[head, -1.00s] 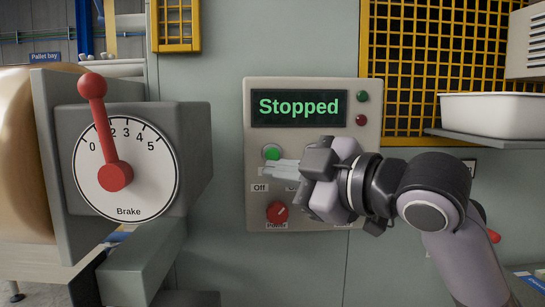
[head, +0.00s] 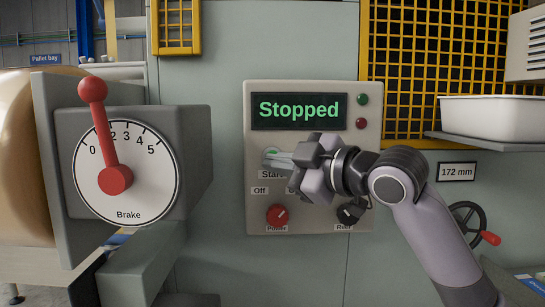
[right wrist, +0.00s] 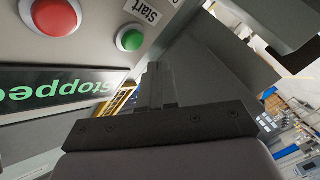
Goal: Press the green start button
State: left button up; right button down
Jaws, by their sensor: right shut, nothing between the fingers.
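The green start button (right wrist: 130,40) is on the grey control panel (head: 312,222), below the display (head: 298,109), which reads "Stopped". In the head view only a sliver of the button shows behind my fingertips. My right gripper (head: 268,159) is shut and empty, its fingers pointing left across the panel at the button. In the right wrist view the fingertips (right wrist: 154,68) appear close to the button; I cannot tell whether they touch it. The "Start" label (right wrist: 143,10) sits beside the button. My left gripper is not in view.
A red button (right wrist: 57,17) is beside the green one. A red power knob (head: 277,214) and a black knob (head: 350,212) sit lower on the panel. A brake dial with a red lever (head: 99,130) stands left. A white tray (head: 492,117) is on a shelf at right.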

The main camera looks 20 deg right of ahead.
jog(key=shift+w+d, duration=0.25)
jog(key=shift+w, duration=0.5)
dwell(1.5)
jog(key=shift+w+d+p, duration=0.1)
jog(key=shift+w+p, duration=0.3)
jog(key=shift+p, duration=0.25)
jog(key=shift+w+d+p, duration=0.15)
jog(key=shift+w+p, duration=0.25)
jog(key=shift+w, duration=0.05)
dwell(0.4)
jog(key=shift+s, duration=0.1)
jog(key=shift+s+a, duration=0.25)
jog(key=shift+s, duration=0.5)
